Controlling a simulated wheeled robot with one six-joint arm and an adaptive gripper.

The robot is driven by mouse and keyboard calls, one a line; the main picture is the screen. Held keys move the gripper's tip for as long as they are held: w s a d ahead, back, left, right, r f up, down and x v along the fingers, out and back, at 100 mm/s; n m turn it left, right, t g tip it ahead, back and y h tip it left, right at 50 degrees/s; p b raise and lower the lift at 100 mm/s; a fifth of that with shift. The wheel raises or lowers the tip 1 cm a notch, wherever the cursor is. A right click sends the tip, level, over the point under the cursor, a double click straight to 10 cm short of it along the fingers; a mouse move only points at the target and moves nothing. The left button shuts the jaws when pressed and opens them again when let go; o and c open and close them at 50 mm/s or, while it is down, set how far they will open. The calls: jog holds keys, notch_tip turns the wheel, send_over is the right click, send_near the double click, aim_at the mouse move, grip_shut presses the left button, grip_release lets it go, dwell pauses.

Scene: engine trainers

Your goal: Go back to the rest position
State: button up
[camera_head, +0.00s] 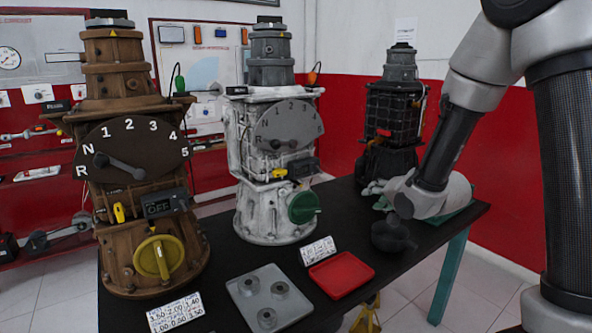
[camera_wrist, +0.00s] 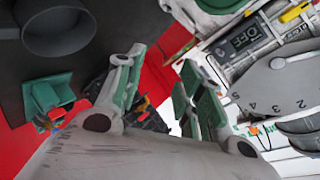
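My gripper (camera_wrist: 158,82) is open in the wrist view, with its two green-padded fingers apart and nothing visible between them. In the head view my arm reaches down from the upper right, and its wrist hangs over the right end of the black table (camera_head: 225,250). A dark round cup-like part (camera_head: 393,236) stands on the table just below and in front of the wrist. It also shows at the upper left of the wrist view (camera_wrist: 55,30), apart from the fingers.
A brown engine trainer (camera_head: 140,215), a white one (camera_head: 265,205) and a black one (camera_head: 392,120) stand in a row. A grey tray (camera_head: 243,312) with three round parts and an empty red tray (camera_head: 341,273) lie in front. Teal table legs (camera_head: 449,277) stand below.

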jog(key=s+d+r+n+g+h, duration=0.2)
jog(key=s+d+r, duration=0.25)
jog(key=s, duration=0.25)
jog(key=s+d+r+n+g+h, duration=0.2)
jog(key=s+d+r, duration=0.2)
jog(key=s+d, duration=0.15)
jog(key=s+d+r+n+g, duration=0.1)
jog(key=s+g, duration=0.1)
jog(key=s, duration=0.8)
jog(key=s+d+r+n+g, duration=0.1)
jog(key=s+r+n, duration=0.1)
jog(key=s, duration=0.8)
jog(key=shift+s+d+n+g, duration=0.25)
jog(key=shift+s+n+g, duration=0.05)
jog(key=shift+s+g, duration=0.1)
